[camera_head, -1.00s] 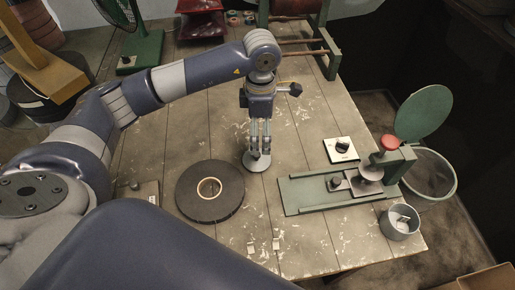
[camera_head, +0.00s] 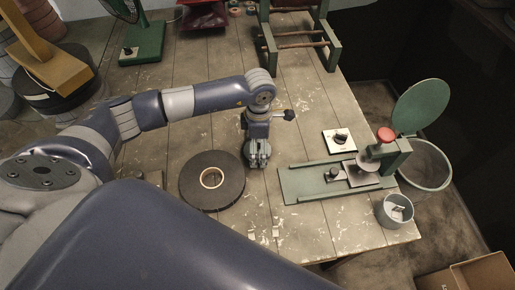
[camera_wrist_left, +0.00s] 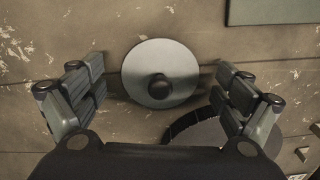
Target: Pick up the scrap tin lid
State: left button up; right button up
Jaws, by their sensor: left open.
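The scrap tin lid (camera_wrist_left: 150,90) is a round grey disc with a dark knob in its middle. It lies flat on the wooden table in the left wrist view. My left gripper (camera_head: 258,157) points down over it in the head view and hides most or all of it there. In the left wrist view the gripper's fingers (camera_wrist_left: 160,78) are spread wide, one on each side of the lid, with nothing between them but the lid and its knob below. The scrap tin (camera_head: 393,212) is a small grey open cup at the table's right front. My right gripper is not in view.
A large dark tape roll (camera_head: 212,181) lies close to the left of my left gripper. To the right are a green base with a red-knobbed device (camera_head: 300,186) and a white plate with a dial (camera_head: 340,141). A bin (camera_head: 425,166) stands beyond the right edge.

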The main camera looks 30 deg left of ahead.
pick_arm(q)
jog(key=shift+s, duration=0.15)
jog(key=c, duration=1.3)
jog(key=shift+s, duration=0.15)
jog(key=c, duration=0.4)
jog(key=shift+c, duration=0.4)
